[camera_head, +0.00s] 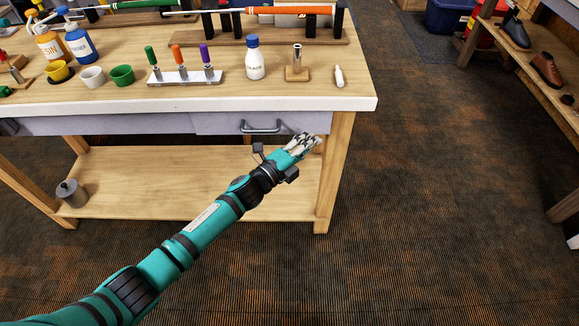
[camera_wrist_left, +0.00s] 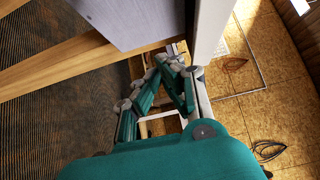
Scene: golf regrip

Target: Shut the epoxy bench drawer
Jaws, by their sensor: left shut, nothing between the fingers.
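The epoxy bench drawer (camera_head: 215,124) has a light grey front with a dark bar handle (camera_head: 260,127), under the bench top's front edge. Its front looks close to the bench's grey apron; I cannot tell whether a small gap remains. My left gripper (camera_head: 311,140) is shut and empty, in front of the lower right part of the drawer, right of the handle. In the left wrist view the shut fingers (camera_wrist_left: 174,66) are close to a grey panel (camera_wrist_left: 125,18); contact is not clear. My right gripper is not in view.
The wooden bench top (camera_head: 215,95) holds bottles, cups, a rack of coloured-handled tools and a white tube (camera_head: 339,77). A lower shelf (camera_head: 150,165) carries a grey pot (camera_head: 71,193). The bench leg (camera_head: 333,170) is just right of my gripper. The carpet to the right is clear.

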